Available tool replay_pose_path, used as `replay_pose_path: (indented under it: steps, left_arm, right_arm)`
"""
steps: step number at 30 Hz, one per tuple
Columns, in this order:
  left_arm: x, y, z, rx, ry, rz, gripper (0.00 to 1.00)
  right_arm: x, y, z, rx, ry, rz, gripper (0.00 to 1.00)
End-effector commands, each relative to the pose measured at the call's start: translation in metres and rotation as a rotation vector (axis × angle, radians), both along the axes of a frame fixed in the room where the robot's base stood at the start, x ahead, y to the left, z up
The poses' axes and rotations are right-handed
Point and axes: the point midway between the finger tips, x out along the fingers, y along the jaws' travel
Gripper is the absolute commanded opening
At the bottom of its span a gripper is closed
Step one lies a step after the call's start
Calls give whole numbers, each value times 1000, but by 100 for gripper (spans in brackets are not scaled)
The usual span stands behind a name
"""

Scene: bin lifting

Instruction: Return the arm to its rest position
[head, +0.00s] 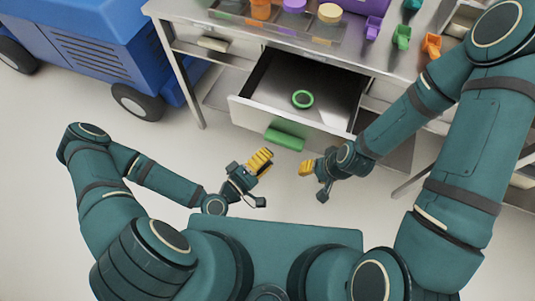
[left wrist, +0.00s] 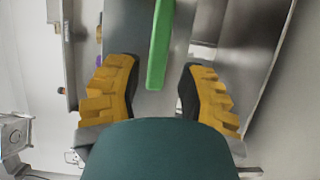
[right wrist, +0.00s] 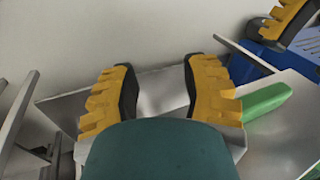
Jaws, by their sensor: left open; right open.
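My left gripper (head: 261,181) is in front of the workbench, short of the open drawer. In the left wrist view its yellow fingers (left wrist: 158,95) are spread apart, with nothing between them. My right gripper (head: 313,182) is close to its right, in front of the drawer. In the right wrist view its fingers (right wrist: 160,95) are also apart and empty. The drawer (head: 245,117) is pulled out and has a green handle (head: 285,140), which also shows in the left wrist view (left wrist: 160,45) and the right wrist view (right wrist: 266,101). Neither gripper touches the handle in the head view.
A round green-rimmed thing (head: 302,99) lies in the drawer. The metal workbench (head: 350,51) carries colored bins, such as a purple one (head: 372,28), a green one (head: 401,37) and an orange one (head: 432,46). A blue wheeled machine (head: 85,45) stands at left.

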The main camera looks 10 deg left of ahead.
Motion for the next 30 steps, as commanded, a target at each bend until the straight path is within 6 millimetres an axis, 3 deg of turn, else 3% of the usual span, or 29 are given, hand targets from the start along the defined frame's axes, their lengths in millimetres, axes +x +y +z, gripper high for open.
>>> replay_pose_path:
  steps: [10,13,17,22,26,30]
  left_arm:
    - [0,-1,-1,11,4,-8,39]
    - [-1,-4,-11,88,33,-60,39]
    - [-8,-7,-37,319,121,-207,39]
    - [-15,14,-65,693,269,-409,39]
    - [-15,37,-62,913,376,-507,39]
    - [-15,51,-47,1046,468,-557,39]
  right_arm:
    - [0,0,0,0,0,0,46]
    - [0,0,0,0,0,0,46]
    - [0,0,0,0,0,0,46]
    - [0,0,0,0,0,0,46]
    - [0,0,0,0,0,0,46]
    - [0,0,0,0,0,0,46]
